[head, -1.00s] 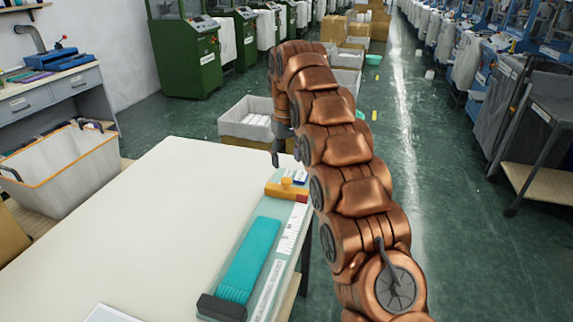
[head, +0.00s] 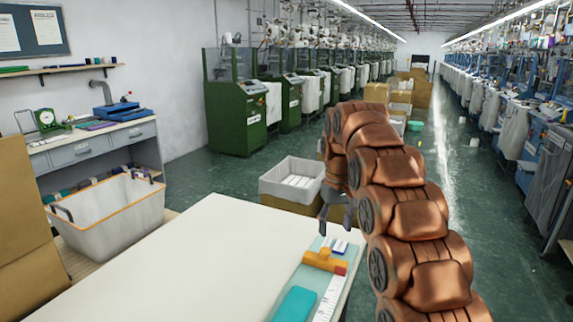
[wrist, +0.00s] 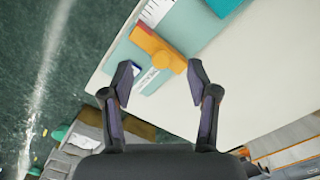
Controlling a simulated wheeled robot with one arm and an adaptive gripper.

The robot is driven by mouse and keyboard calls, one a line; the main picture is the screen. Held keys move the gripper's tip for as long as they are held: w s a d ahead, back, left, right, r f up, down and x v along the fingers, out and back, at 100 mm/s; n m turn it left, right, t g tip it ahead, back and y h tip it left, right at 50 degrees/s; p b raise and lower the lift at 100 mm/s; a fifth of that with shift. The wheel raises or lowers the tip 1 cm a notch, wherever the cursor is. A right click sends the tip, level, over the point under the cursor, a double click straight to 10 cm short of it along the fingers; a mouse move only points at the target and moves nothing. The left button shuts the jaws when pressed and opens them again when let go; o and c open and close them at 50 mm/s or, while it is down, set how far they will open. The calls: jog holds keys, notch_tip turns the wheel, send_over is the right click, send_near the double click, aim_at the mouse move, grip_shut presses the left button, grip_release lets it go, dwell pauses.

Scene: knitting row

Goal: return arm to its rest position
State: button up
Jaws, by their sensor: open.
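My copper arm reaches forward at the right of the table (head: 170,270) in the head view. My gripper (head: 335,228) hangs at its end, by the table's far right corner, partly hidden by the arm. In the wrist view my gripper (wrist: 159,80) has its two dark fingers spread apart with nothing between them. An orange block-like tool (wrist: 157,48) lies on a teal mat beyond the fingertips; it also shows in the head view (head: 325,260).
A teal piece (head: 296,304) and a white ruler (head: 328,298) lie on the mat. A white basket (head: 108,210) is at left. Green machines (head: 237,115) line the left; the aisle floor is open.

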jog(key=s+d+r+m+p, duration=0.1)
jog(key=s+d+r, duration=0.15)
jog(key=s, duration=0.85)
jog(key=s+f+m+p, duration=0.1)
jog(key=s+f, duration=0.2)
jog(key=s, duration=1.4)
jog(key=s+d+f+m+g+p, duration=0.1)
jog(key=s+f+p, duration=0.1)
jog(key=s, duration=1.5)
jog(key=shift+s+d+f+g, duration=0.15)
jog(key=shift+d+f+g, duration=0.15)
jog(key=shift+f, duration=0.35)
